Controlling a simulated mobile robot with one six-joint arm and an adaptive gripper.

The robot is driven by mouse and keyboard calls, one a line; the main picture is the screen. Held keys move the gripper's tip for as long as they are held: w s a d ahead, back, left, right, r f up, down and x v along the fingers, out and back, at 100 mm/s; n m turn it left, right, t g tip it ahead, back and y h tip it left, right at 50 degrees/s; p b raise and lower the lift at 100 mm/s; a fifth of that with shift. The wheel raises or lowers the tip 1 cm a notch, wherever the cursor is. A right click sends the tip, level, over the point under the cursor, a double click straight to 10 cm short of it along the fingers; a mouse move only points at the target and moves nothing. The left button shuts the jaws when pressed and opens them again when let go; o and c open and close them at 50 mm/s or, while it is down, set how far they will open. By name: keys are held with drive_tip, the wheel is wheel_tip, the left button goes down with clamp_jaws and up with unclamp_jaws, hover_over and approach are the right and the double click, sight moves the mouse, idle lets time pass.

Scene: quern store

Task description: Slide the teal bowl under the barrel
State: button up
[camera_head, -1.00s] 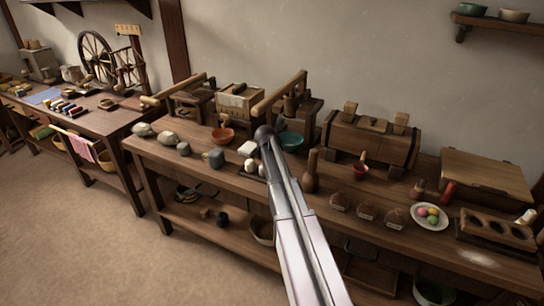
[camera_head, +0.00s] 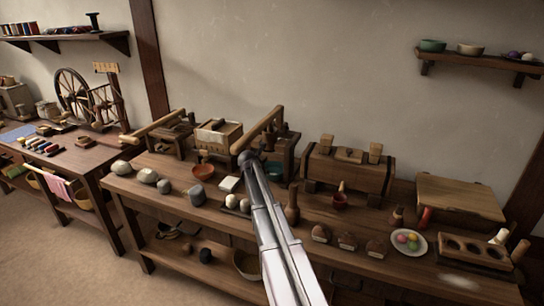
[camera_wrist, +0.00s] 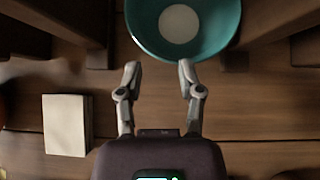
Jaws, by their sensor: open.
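The teal bowl (camera_head: 274,170) stands on the long wooden bench, partly hidden behind my arm in the head view. In the wrist view the teal bowl (camera_wrist: 222,32) is at the top, cut by the frame edge, with a pale disc at its centre. Wooden posts flank it. My gripper (camera_wrist: 158,78) is open and empty, its fingertips close to the bowl's near rim; I cannot tell whether they touch. In the head view my gripper (camera_head: 250,160) is a dark end above the bench. A barrel-like wooden body (camera_head: 347,172) lies on a stand to the right.
A white block (camera_wrist: 66,125) lies left of my gripper.

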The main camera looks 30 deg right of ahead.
wheel_tip(320, 180, up, 2)
drive_tip(key=shift+r+p, duration=0.15)
drive_tip(key=shift+p, duration=0.55)
